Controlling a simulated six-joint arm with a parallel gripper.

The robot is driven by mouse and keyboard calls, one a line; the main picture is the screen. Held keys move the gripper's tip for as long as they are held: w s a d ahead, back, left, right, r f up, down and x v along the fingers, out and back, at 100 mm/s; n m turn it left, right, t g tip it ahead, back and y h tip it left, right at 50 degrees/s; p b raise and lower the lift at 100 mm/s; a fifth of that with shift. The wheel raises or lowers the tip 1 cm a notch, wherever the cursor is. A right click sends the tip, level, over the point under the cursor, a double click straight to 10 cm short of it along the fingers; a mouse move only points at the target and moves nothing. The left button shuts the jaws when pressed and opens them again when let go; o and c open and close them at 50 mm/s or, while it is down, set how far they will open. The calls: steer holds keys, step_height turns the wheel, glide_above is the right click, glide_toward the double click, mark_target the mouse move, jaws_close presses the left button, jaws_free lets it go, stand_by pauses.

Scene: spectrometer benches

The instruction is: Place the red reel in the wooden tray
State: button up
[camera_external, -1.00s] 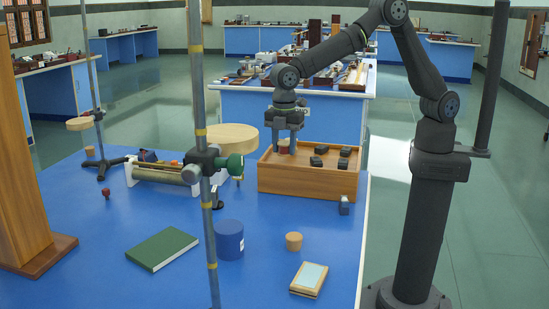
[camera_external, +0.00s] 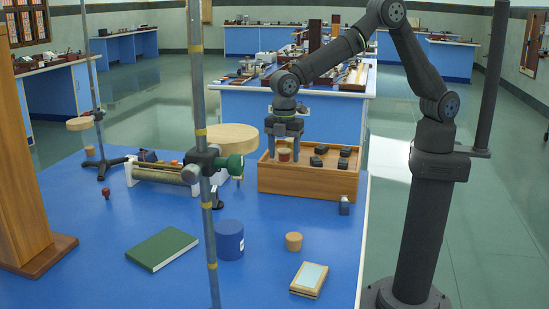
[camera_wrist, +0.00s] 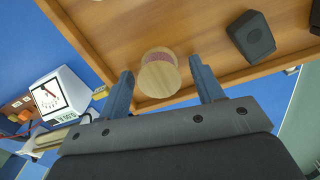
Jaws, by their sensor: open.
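The red reel (camera_external: 284,155) has pale wooden end discs and a reddish middle. It is inside the wooden tray (camera_external: 305,183), toward the tray's left part. My gripper (camera_external: 284,148) is over the tray, pointing down, with a finger on each side of the reel. In the wrist view, the reel (camera_wrist: 158,76) lies between the two spread fingers (camera_wrist: 160,72), with a visible gap on both sides. The tray floor (camera_wrist: 195,30) shows around it. The reel's underside is hidden.
Several dark blocks (camera_external: 316,161) sit in the tray right of the reel. A small dark-blue object (camera_external: 344,206) stands before the tray. A round wooden disc (camera_external: 232,138) is close on the left. The bench front holds a blue cylinder (camera_external: 229,240), cork (camera_external: 293,241) and green book (camera_external: 162,249).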

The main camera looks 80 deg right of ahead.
mark_target(284, 150)
step_height(284, 150, up, 12)
stand_by(0.4)
step_height(284, 150, down, 12)
steer(key=shift+f, duration=0.1)
steer(key=shift+w+r, duration=0.1)
steer(key=shift+r, duration=1.7)
